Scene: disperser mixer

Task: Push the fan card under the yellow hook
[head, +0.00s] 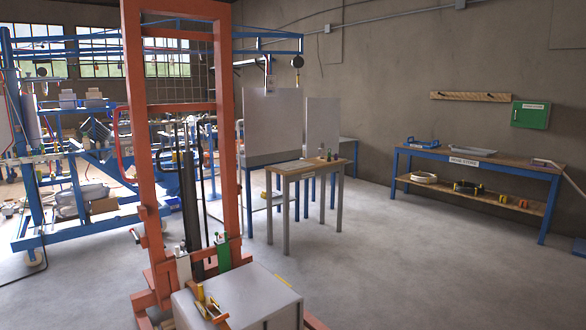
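I cannot pick out the fan card or the yellow hook with certainty. Small yellow pieces (201,293) show above a pale grey box (240,300) at the bottom of the head view, with an orange-brown piece beside them. Their exact shape is too small to tell. A green piece (222,252) and a white piece (183,266) stand upright at the foot of the orange lift frame (146,140), just behind the box. Neither of my grippers shows in the head view.
A small wooden-topped table (305,170) stands beyond the frame, before large grey panels (274,125). A blue-legged bench (480,163) with a lower shelf stands by the right wall, under a peg rail (472,96) and green box (530,115). The floor (400,270) at right is clear.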

